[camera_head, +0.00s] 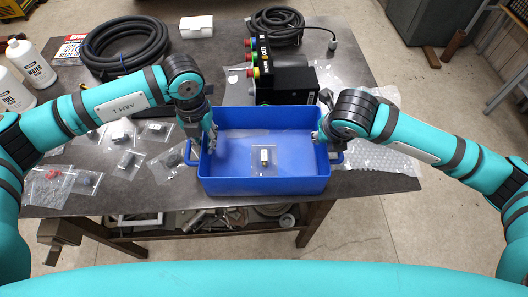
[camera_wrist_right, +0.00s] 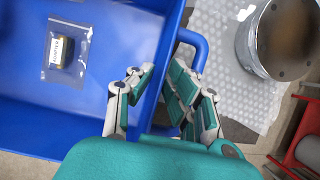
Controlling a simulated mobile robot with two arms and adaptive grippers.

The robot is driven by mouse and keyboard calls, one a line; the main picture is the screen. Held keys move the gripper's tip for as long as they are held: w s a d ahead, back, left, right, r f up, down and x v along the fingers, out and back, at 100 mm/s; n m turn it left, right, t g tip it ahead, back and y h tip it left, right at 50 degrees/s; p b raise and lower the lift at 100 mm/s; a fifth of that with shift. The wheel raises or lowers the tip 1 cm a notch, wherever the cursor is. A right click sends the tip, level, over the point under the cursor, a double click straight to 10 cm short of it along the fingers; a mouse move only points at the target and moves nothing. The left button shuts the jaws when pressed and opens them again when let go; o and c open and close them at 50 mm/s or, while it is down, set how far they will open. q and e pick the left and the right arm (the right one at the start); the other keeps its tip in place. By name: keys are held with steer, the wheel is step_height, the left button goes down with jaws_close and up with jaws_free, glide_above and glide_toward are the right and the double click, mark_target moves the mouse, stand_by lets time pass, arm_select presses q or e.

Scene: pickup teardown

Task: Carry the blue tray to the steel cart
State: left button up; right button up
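The blue tray (camera_head: 265,187) sits at the front edge of the dark table, with a handle at each side. A clear bag with a small labelled part (camera_head: 264,158) lies in it; the bag also shows in the right wrist view (camera_wrist_right: 62,52). My left gripper (camera_head: 207,141) is at the tray's left wall; its grip is unclear. My right gripper (camera_head: 324,134) is at the right wall. In the right wrist view its fingers (camera_wrist_right: 164,88) straddle the rim, one inside and one outside near the handle, with a gap showing. I cannot identify a steel cart.
The table (camera_head: 110,195) holds bagged parts (camera_head: 130,163), coiled black hose (camera_head: 125,45), white bottles (camera_head: 30,62) and a black device with coloured connectors (camera_head: 290,80). Bubble wrap (camera_head: 375,165) lies right of the tray. Floor is open to the right; a cabinet (camera_head: 432,18) stands behind.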

arm_select(q)
jaws_close()
arm_select(e)
jaws_close()
arm_select(q)
steer(key=shift+w+r, duration=0.1)
steer(key=shift+r, duration=0.05)
arm_select(e)
steer(key=shift+r, duration=0.1)
